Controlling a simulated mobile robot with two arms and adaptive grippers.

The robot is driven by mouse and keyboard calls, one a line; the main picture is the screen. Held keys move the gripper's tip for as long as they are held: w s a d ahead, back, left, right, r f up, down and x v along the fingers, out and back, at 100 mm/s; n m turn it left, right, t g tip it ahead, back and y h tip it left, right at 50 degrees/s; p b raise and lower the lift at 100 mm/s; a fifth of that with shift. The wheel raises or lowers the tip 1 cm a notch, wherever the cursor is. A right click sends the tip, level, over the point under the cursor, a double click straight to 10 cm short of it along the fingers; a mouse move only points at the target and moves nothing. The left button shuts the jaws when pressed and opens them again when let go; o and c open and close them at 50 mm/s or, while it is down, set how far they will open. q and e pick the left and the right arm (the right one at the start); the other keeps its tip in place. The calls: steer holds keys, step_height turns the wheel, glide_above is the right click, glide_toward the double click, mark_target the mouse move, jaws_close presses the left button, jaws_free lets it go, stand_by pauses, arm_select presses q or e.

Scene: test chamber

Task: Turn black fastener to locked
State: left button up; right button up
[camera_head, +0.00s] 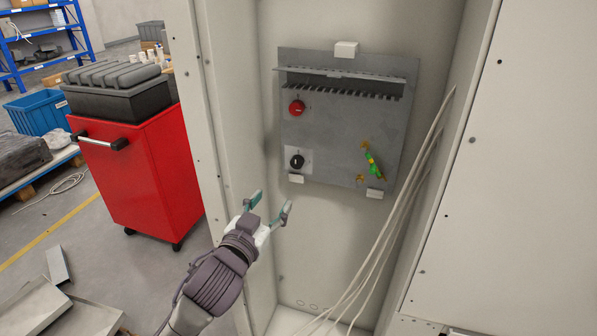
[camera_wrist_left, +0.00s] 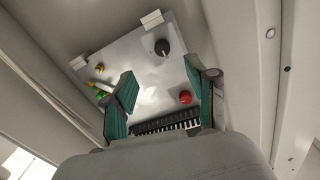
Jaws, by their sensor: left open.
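The black fastener (camera_head: 297,161) is a round black knob on a light square patch at the lower left of the grey panel (camera_head: 330,150). It also shows in the left wrist view (camera_wrist_left: 162,47), beyond the fingers. A red knob (camera_head: 296,108) sits above it in the head view and shows in the left wrist view (camera_wrist_left: 185,97). My left gripper (camera_head: 270,204) is open and empty, below and left of the black fastener and apart from it. In the left wrist view its green finger pads (camera_wrist_left: 165,93) stand spread in front of the panel. My right gripper is out of view.
The panel hangs inside a tall pale cabinet (camera_head: 201,80) with side walls close on both sides. Pale cables (camera_head: 408,190) run down the cabinet's right side. A yellow-green part (camera_head: 372,160) sits on the panel's right. A red cart (camera_head: 140,170) stands outside, left.

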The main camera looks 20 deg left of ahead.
mark_target(295, 164)
arm_select(q)
steer(key=w, duration=0.4)
steer(key=w+p, duration=0.1)
steer(key=w, duration=0.4)
steer(key=w+d+r+p, duration=0.1)
steer(key=w, duration=0.3)
steer(key=shift+w, duration=0.2)
steer(key=shift+c, duration=0.9)
jaws_close()
